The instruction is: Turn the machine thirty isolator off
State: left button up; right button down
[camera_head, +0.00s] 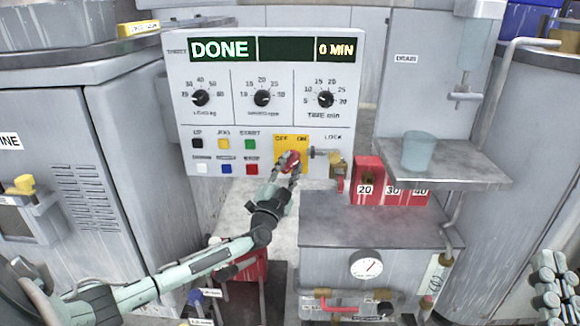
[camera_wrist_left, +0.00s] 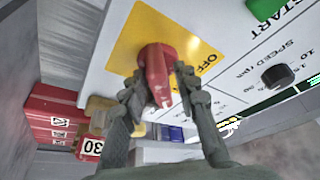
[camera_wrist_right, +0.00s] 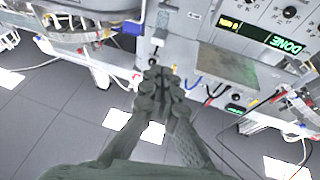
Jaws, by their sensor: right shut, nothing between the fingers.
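The isolator is a red rotary handle (camera_head: 290,160) on a yellow plate (camera_head: 280,143) marked OFF and ON, at the lower right of the control panel. In the head view the handle looks tilted, its upper end to the right. My left gripper (camera_head: 290,176) is at the handle. In the left wrist view its fingers (camera_wrist_left: 158,85) stand on both sides of the red handle (camera_wrist_left: 155,65); whether both press on it is unclear. My right gripper (camera_wrist_right: 160,75) is shut and empty, away from the panel, above the floor in its wrist view.
The panel display (camera_head: 258,49) reads DONE and 0 MIN. A brass padlock-like piece (camera_head: 337,165) hangs by LOCK, right of the isolator. Red blocks numbered 20 (camera_head: 366,182), 30 and 40 stand on the grey bench. A cup (camera_head: 417,150) stands on a shelf. Grey cabinets flank both sides.

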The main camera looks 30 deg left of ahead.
pick_arm(q)
grip_shut()
